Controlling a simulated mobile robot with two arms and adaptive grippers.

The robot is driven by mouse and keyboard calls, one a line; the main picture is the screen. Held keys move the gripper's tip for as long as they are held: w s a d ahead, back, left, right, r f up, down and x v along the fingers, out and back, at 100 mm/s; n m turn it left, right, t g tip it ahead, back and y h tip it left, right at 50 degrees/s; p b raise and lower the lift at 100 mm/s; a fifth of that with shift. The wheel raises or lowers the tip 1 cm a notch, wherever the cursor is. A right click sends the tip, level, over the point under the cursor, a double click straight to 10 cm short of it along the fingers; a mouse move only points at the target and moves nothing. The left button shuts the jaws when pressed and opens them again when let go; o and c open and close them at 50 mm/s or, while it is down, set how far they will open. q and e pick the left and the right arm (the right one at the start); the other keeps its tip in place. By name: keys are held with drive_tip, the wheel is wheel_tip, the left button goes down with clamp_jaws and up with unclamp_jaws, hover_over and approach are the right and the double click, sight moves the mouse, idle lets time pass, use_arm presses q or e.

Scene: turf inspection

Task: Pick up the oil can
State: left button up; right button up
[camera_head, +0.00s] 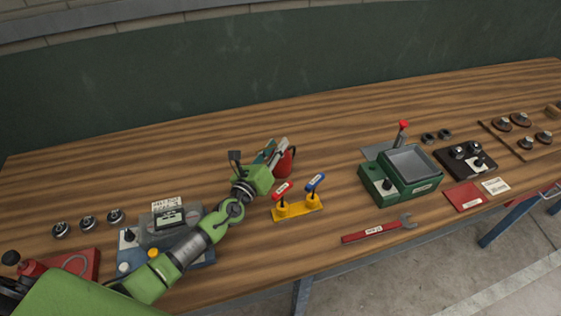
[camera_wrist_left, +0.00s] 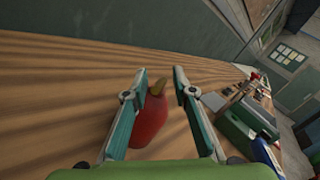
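The oil can (camera_head: 289,162) is red and stands on the wooden bench, partly hidden behind my left gripper (camera_head: 269,152). In the left wrist view the oil can (camera_wrist_left: 150,122) shows a rounded red body and a tan tip. It lies between the two teal fingers of my left gripper (camera_wrist_left: 157,84), nearer the left finger. The fingers are apart, with a gap on the right side of the can. Whether the left finger touches the can is hard to tell. My right gripper is not in view.
A yellow stand (camera_head: 298,208) with red- and blue-handled tools is just in front of the can. A red wrench (camera_head: 370,233) lies near the front edge. A green box (camera_head: 385,187) stands to the right. A dark green wall (camera_head: 200,70) runs behind the bench.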

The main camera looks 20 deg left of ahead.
use_arm(q)
clamp_jaws()
drive_tip(key=shift+r, duration=0.15)
